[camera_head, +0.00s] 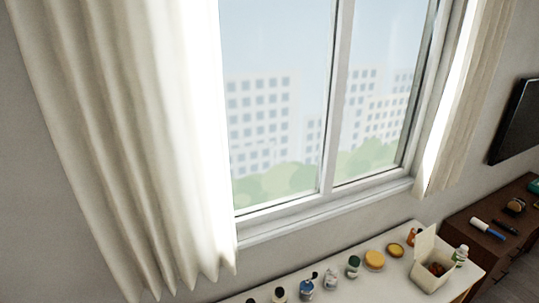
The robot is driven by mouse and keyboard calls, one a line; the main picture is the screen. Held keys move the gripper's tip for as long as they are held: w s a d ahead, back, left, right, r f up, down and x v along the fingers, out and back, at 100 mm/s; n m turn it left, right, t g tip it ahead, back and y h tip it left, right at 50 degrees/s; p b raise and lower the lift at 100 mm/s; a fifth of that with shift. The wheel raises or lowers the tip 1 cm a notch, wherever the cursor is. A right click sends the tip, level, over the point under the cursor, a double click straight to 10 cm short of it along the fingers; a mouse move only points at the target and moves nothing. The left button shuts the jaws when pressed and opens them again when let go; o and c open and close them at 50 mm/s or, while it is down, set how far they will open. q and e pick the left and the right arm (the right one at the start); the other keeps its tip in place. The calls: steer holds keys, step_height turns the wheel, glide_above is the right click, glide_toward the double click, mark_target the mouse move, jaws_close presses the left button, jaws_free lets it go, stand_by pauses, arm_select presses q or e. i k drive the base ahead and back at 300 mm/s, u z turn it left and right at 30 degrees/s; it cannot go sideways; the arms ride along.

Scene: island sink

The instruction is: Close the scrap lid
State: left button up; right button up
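A small cream-white box (432,280) stands near the right end of the white counter, at the lower right of the head view. Its lid (424,243) is raised and stands up at the back left of the box. Something dark red and brown (437,268) lies inside the open box; it is too small to make out. Neither of my grippers is in view.
Several small jars and bottles line the white counter (399,272), among them a yellow round item (374,259) and a green-capped bottle (460,254) close beside the box. A dark wooden cabinet (516,238) stands at right. A window (310,110) and curtains (120,130) fill the wall behind.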

mark_target(424, 240)
steer(key=z, duration=0.25)
steer(key=k, duration=0.85)
steer(key=z, duration=1)
steer(key=i, duration=0.95)
steer(key=z, duration=0.1)
steer(key=k, duration=0.45)
steer(key=z, duration=0.85)
steer(key=i, duration=3.15)
